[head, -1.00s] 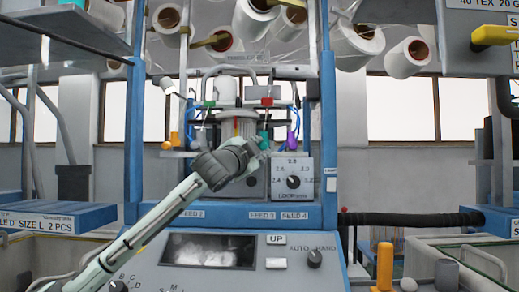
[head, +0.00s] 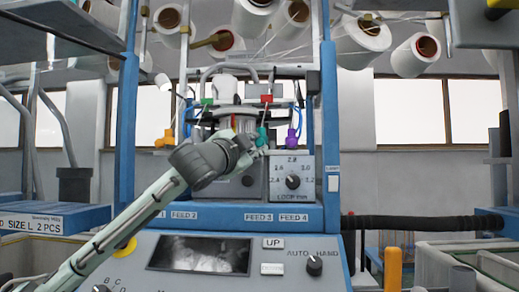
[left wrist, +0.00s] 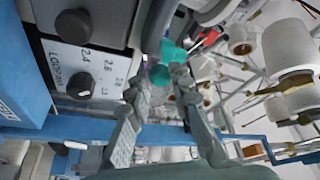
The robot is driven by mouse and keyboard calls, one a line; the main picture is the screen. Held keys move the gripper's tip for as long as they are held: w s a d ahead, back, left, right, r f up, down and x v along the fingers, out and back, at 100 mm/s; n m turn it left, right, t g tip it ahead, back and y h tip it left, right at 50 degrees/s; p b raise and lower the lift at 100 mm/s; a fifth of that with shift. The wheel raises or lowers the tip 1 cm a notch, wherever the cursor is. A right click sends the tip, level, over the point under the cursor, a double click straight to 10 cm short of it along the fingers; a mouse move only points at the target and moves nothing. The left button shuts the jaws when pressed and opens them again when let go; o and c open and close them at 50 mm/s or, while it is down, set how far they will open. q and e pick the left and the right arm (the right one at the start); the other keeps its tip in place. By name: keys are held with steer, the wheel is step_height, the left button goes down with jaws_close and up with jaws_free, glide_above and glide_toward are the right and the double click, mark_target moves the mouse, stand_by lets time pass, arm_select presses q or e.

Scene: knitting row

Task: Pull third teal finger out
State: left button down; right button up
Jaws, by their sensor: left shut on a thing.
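The teal finger (head: 262,134) stands on the knitting machine above the FEED 3 label (head: 258,217). My left gripper (head: 256,144) reaches it from the lower left. In the left wrist view the teal finger (left wrist: 160,74) has its rounded end between the two fingertips of my left gripper (left wrist: 162,84), which is shut on it. The fingertips hide part of the teal finger. My right gripper is not in view.
A purple finger (head: 292,136) stands just right of the teal one, and an orange one (head: 166,139) stands farther left. The loop dial (head: 293,182) sits close below the gripper. Yarn cones (head: 361,34) hang above. Blue uprights (head: 329,120) flank the machine.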

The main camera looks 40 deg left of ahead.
arm_select(q)
steer(key=shift+d+f, duration=0.1)
steer(key=c, duration=1.3)
jaws_free()
steer(key=shift+s, duration=0.2)
steer(key=shift+c, duration=0.2)
steer(key=v, duration=0.7)
steer(key=shift+s, duration=0.25)
